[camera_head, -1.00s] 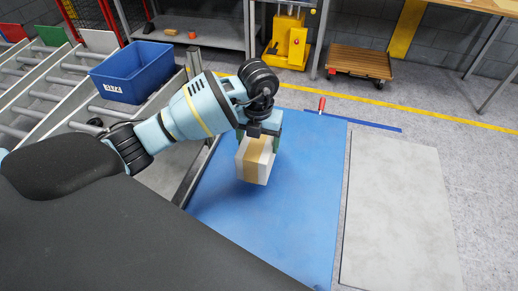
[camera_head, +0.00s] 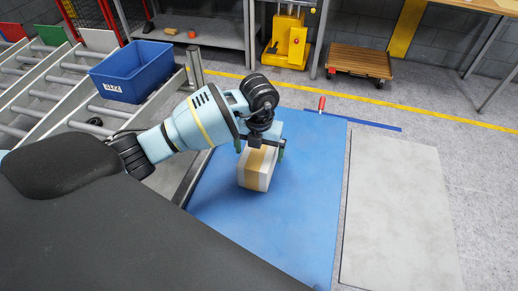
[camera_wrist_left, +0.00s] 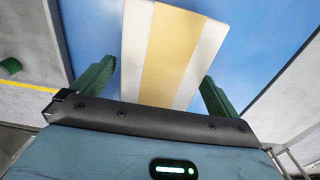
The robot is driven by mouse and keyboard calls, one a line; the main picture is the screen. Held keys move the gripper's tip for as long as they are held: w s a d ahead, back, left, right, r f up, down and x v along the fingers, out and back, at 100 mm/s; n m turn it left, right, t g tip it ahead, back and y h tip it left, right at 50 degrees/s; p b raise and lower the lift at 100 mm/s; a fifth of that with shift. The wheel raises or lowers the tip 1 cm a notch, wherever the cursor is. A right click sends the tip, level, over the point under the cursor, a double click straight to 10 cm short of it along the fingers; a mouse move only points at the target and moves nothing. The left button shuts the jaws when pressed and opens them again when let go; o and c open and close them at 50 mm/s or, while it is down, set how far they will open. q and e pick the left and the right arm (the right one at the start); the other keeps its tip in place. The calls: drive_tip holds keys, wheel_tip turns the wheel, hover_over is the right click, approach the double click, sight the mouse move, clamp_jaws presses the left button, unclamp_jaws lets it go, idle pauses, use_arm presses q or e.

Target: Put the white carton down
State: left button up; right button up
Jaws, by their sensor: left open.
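The white carton (camera_head: 246,176) with a tan band stands on the blue pallet surface (camera_head: 300,215), near its left side. In the left wrist view the carton (camera_wrist_left: 208,45) fills the upper middle, with blue behind it. My left gripper (camera_head: 261,150) is above the carton, with its green fingers open on either side of it. In the left wrist view gaps show between the carton and the fingers of my left gripper (camera_wrist_left: 155,95). The carton's underside is hidden. My right gripper is not in view.
A grey slab (camera_head: 398,215) lies to the right of the blue surface. A blue bar (camera_head: 365,123) and a small red-topped object (camera_head: 321,104) are at its far edge. A roller conveyor (camera_head: 55,85) with a blue bin (camera_head: 132,72) is at the left.

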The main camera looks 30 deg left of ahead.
use_arm(q)
drive_tip(key=shift+r, duration=0.15)
wheel_tip(320, 180, up, 12)
drive_tip(key=shift+p, duration=0.4)
idle(0.3)
